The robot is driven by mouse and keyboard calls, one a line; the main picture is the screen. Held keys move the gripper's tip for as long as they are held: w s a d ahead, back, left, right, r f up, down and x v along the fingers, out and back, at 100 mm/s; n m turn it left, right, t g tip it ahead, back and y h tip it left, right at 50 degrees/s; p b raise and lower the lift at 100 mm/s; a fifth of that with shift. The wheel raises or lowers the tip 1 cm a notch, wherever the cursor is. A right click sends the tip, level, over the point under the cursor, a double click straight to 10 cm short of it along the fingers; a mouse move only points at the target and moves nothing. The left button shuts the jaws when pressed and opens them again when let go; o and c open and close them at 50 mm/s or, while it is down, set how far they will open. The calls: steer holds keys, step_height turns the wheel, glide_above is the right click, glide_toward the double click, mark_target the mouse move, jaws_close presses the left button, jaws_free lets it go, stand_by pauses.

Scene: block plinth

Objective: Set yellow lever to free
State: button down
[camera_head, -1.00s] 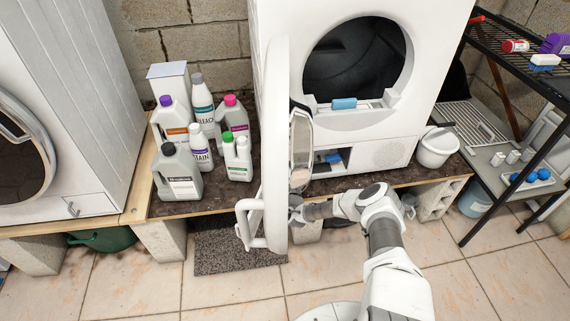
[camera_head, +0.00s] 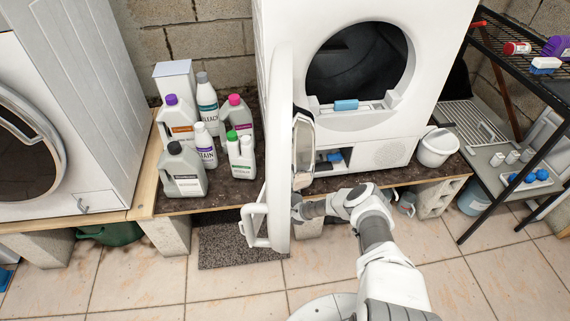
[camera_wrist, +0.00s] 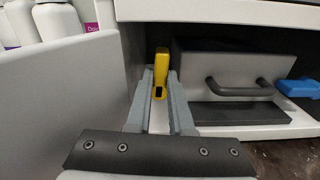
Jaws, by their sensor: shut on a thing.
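The yellow lever (camera_wrist: 161,66) stands upright in the wrist view, inside the low opening of the white dryer (camera_head: 380,150), left of a grey box with a dark handle (camera_wrist: 238,85). My gripper (camera_wrist: 160,78) has its two grey fingers on either side of the lever and is shut on it. The lever's lower part shows between the fingers. In the head view the lever is hidden behind the open round door (camera_head: 277,160), and the end of my arm is partly covered there too.
The open door stands close on the left of my arm. Several detergent bottles (camera_head: 183,172) stand on the shelf left of it. A blue piece (camera_wrist: 298,88) lies right of the grey box. A white bucket (camera_head: 437,148) and black rack are to the right.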

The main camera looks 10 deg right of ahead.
steer(key=shift+f, duration=0.1)
stand_by(0.4)
steer(key=c, duration=0.8)
jaws_free()
steer(key=shift+a, duration=0.1)
